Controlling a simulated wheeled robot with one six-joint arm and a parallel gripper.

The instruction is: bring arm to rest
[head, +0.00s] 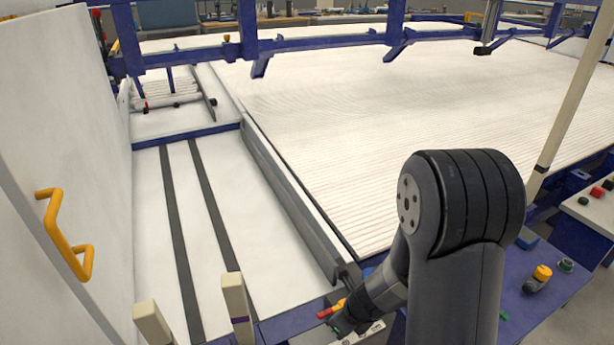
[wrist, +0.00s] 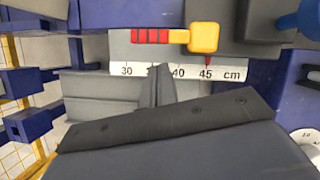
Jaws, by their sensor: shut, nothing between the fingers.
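My gripper (wrist: 158,72) shows in the wrist view with its narrow grey fingers together and nothing between them. The fingertips overlap a white centimetre scale (wrist: 190,72) near the 30 to 45 marks. I cannot tell whether they touch it. In the head view my arm (head: 455,240) is bent at the lower right and reaches down to the left. Its far end is low beside the front corner of the white bed, and the fingers are hard to make out there.
A red and yellow handle (wrist: 203,37) lies just beyond the scale. A grey rail (head: 285,190) separates the striped white lane from the ribbed bed (head: 380,110). Two cream posts stand at the lower left. A blue beam crosses the back.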

